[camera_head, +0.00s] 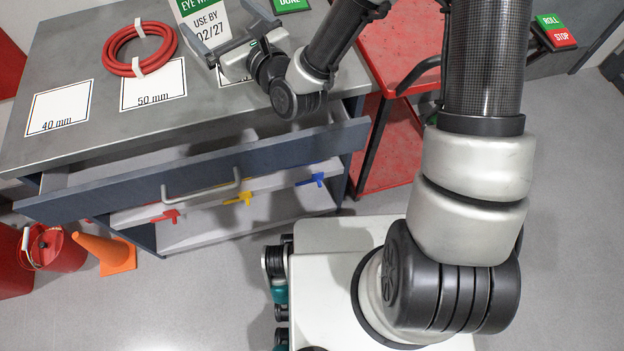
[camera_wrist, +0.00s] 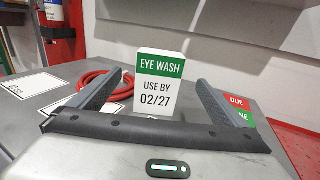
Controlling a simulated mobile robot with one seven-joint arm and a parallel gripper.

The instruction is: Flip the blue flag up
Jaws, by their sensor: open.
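The blue flag (camera_head: 312,180) is a small blue piece on the front edge of a light shelf, under the drawer, at the right end of a row. A yellow flag (camera_head: 238,198) and a red flag (camera_head: 165,216) sit to its left on the same edge. My gripper (camera_head: 213,17) is open and empty above the bench top, in front of the eye wash sign, well above and behind the flags. In the wrist view my open gripper (camera_wrist: 160,82) frames the eye wash sign (camera_wrist: 160,80). No flag shows there.
The grey drawer (camera_head: 200,172) stands pulled out above the flags. A red hose coil (camera_head: 140,48) and label cards (camera_head: 60,107) lie on the bench. An orange cone (camera_head: 108,252) and red bucket (camera_head: 55,248) stand left. The floor in front is largely clear.

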